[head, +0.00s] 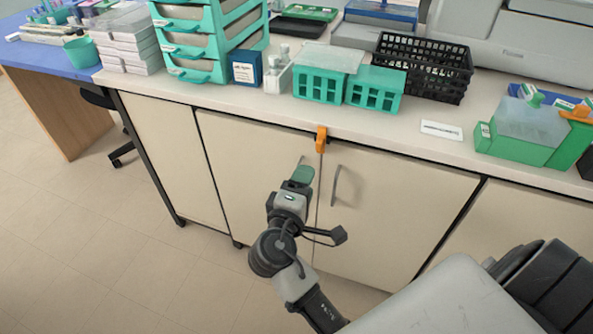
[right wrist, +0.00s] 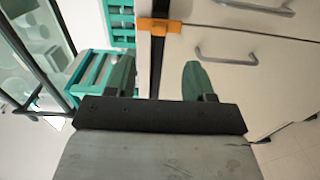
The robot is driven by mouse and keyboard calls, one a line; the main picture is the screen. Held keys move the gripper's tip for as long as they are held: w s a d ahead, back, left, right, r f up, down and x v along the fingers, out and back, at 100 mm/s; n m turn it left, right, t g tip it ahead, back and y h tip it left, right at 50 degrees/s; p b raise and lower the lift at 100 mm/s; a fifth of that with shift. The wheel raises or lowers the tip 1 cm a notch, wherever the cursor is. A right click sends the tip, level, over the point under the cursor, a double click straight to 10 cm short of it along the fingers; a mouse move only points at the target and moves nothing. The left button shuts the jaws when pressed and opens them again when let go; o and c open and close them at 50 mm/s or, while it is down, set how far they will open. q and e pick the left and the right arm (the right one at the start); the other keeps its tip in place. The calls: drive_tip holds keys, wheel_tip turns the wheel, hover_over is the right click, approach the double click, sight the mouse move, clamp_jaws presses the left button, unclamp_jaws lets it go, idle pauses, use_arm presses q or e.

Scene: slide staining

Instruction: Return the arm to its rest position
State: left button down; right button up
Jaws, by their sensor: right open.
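My right gripper (head: 301,174) hangs in front of the cabinet doors, below the counter's front edge. In the right wrist view its two green fingers (right wrist: 158,80) stand apart with nothing between them. My right arm reaches up to it from the bottom of the head view. An orange clip (head: 321,139) sits at the counter edge just above the gripper; it also shows in the right wrist view (right wrist: 158,26). My left gripper is not in view.
Cabinet doors with metal handles (head: 336,185) are close by the gripper. The counter holds teal racks (head: 319,86), a black basket (head: 423,67), a teal drawer stack (head: 209,40) and a green box (head: 520,148). The floor (head: 110,245) at left is clear.

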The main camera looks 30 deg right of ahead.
wheel_tip(320, 180, down, 13)
drive_tip(key=w+a+n+y+p, duration=0.1)
drive_tip(key=a+n+y+p, duration=0.2)
drive_tip(key=y, duration=0.2)
drive_tip(key=s+a+f+g+y+p, duration=0.1)
drive_tip(key=s+f+g+y, duration=0.2)
drive_tip(key=f, duration=0.6)
drive_tip(key=s+a+f+g+y+p, duration=0.1)
drive_tip(key=s+f+y+p, duration=0.1)
drive_tip(key=s+f, duration=0.45)
drive_tip(key=s+d+f+m+g+y+p, duration=0.1)
drive_tip(key=s+f+m+g, duration=0.1)
drive_tip(key=s+f, duration=0.3)
drive_tip(key=s+d+f+m+g+y+p, duration=0.1)
drive_tip(key=s+f, duration=0.4)
drive_tip(key=s, duration=0.9)
drive_tip(key=s+d+f+m+g+y+p, duration=0.1)
drive_tip(key=s+d+f+m+g+p, duration=0.1)
drive_tip(key=s+f+m, duration=0.3)
drive_tip(key=s+g, duration=0.1)
drive_tip(key=s, duration=0.3)
drive_tip(key=shift+s+d+f+m+g+y+p, duration=0.2)
drive_tip(key=shift+m+g+y+p, duration=0.1)
drive_tip(key=shift+y, duration=0.1)
